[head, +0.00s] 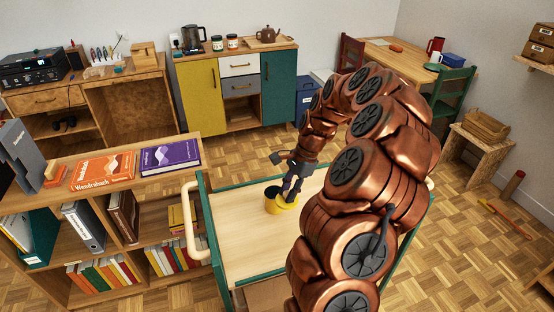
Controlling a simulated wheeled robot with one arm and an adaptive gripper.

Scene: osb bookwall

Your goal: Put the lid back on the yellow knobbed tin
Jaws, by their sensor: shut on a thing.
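The yellow tin (271,208) stands upright on the wooden top of the green-edged trolley (238,240). Its dark open mouth shows at the upper left of the tin. My gripper (288,196) points down over the tin's right side, shut on the yellow lid (289,204). The lid overlaps the right part of the tin in this view, so the mouth is only partly covered. The knob is hidden between the fingers. I cannot tell whether the lid touches the rim.
A low bookshelf (160,195) with an orange book (103,171) and a purple book (171,157) stands left of the trolley. The trolley top around the tin is clear on the left and front. My arm hides its right side.

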